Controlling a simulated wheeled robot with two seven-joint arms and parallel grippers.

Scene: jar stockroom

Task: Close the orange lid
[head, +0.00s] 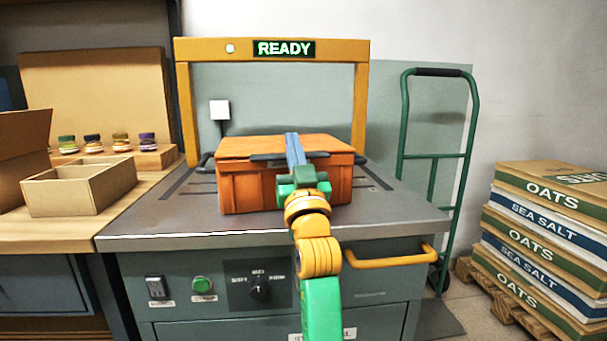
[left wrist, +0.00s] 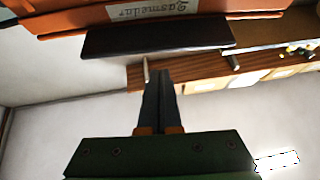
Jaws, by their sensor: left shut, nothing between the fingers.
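The orange lid (head: 240,146) lies over the top of an orange box (head: 245,190) on the grey bench. It looks level and down on the box; I cannot tell whether its front edge is fully seated. Dark bars run along the front of the lid. My left gripper (head: 292,142) is shut and empty, its fingers reaching over the lid's front middle and hiding part of it. In the left wrist view the shut fingers (left wrist: 160,75) are close to a dark bar (left wrist: 155,40) beside an orange surface with a paper label (left wrist: 150,10). Contact is unclear. My right gripper is not in view.
A yellow frame (head: 363,110) with a READY sign (head: 284,48) arches behind the box. An open carton (head: 75,190) and several small jars stand at left. A green hand truck (head: 404,120) and stacked sacks (head: 545,240) are at right.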

